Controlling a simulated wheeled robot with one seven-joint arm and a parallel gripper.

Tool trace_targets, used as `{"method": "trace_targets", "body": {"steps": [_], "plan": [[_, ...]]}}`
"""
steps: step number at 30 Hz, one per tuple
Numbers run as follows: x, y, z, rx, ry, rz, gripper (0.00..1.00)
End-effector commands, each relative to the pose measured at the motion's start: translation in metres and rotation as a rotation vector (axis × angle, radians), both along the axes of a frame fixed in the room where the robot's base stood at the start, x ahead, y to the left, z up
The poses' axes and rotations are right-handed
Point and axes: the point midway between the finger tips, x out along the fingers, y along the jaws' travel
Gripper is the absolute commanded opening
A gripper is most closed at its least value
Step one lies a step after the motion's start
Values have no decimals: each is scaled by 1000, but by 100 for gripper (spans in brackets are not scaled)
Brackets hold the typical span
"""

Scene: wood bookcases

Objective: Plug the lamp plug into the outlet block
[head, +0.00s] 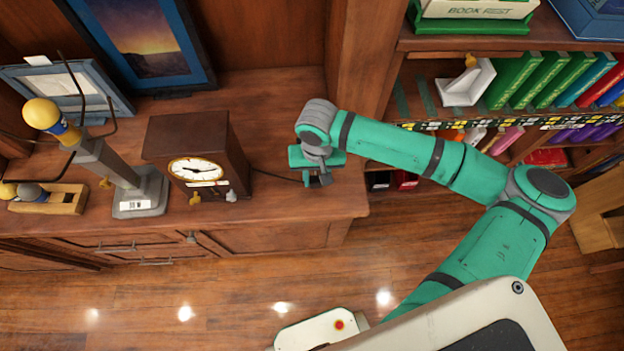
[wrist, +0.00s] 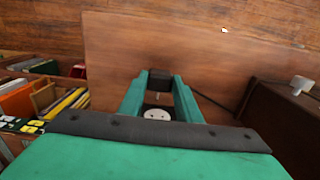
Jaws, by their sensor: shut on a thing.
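My gripper (head: 316,177) is low over the right end of the wooden cabinet top, right of the clock. In the wrist view its two teal fingers (wrist: 160,82) are closed on a small dark piece, the lamp plug (wrist: 158,77). A thin dark cord runs from near the fingers toward the clock. Between the fingers, lower in the wrist view, is a pale round face with dark holes, apparently the outlet block (wrist: 157,114). Its body is mostly hidden, and I cannot tell whether the plug touches it. In the head view my gripper covers both.
A dark wooden clock (head: 198,153) stands left of my gripper. Farther left are a grey post (head: 108,160) with a yellow ball, perhaps the lamp, and picture frames (head: 150,40). Bookshelves (head: 540,80) stand at right. The cabinet top behind my gripper is clear.

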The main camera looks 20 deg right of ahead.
Motion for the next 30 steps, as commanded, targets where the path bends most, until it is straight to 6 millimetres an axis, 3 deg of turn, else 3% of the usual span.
{"method": "trace_targets", "body": {"steps": [15, 30], "plan": [[41, -5, 0, 0, -1, 12, 8], [46, -15, 0, 2, -1, -4, 8]]}}
